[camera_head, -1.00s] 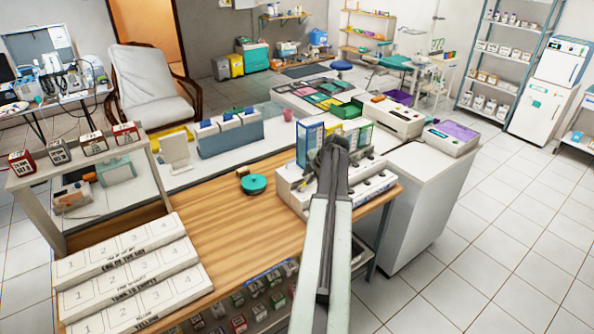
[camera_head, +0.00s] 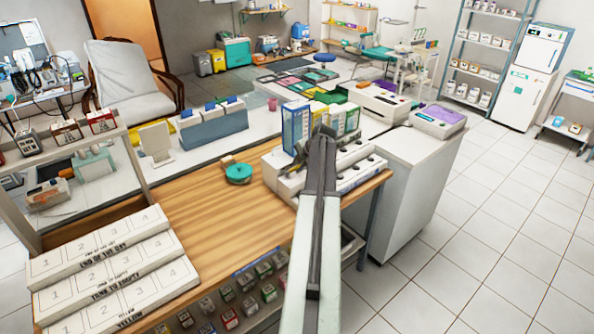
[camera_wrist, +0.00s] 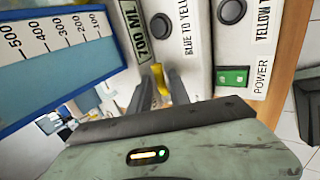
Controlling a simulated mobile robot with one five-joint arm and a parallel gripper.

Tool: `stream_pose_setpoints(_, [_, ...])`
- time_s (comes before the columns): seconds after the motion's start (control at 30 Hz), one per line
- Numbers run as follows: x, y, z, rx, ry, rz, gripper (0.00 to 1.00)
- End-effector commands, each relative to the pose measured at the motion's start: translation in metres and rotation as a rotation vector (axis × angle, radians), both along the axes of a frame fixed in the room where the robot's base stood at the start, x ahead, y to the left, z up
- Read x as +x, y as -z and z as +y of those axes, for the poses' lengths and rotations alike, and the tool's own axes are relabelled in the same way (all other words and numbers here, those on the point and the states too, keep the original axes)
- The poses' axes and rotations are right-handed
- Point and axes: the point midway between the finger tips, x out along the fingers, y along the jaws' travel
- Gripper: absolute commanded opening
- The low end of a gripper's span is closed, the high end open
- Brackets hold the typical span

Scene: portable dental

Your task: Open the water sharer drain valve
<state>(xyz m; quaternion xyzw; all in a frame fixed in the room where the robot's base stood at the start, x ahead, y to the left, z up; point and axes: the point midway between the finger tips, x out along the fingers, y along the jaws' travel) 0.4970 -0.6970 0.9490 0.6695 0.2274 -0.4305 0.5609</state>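The water sharer (camera_head: 290,185) is a white device on the right end of the wooden table, with blue, yellow and green panels standing on it. My gripper (camera_head: 322,132) reaches over it from the front and hides part of it. In the wrist view, the blue-edged graduated tank (camera_wrist: 60,50) is at left, and white panels marked "700 ML", "BLUE TO YELLOW" and "POWER" are ahead. A small yellow piece (camera_wrist: 160,78), perhaps a valve lever, shows between the fingertips. My gripper (camera_wrist: 161,80) looks slightly open around it; contact cannot be told.
A teal round object (camera_head: 238,173) lies on the wooden table (camera_head: 200,210). White numbered step blocks (camera_head: 110,262) are at left. A white cabinet (camera_head: 405,190) stands right of the water sharer. The tiled floor at right is clear.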

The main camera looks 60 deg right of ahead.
Motion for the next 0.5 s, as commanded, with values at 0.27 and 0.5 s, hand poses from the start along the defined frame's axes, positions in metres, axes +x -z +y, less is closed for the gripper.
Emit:
stream_pose_setpoints(0.27, [0.0059, -0.0012, 0.0057, 0.000, -0.009, 0.000, 0.00])
stream_pose_setpoints(0.5, [0.0030, -0.0012, 0.0053, 0.000, 0.018, -0.001, 0.00])
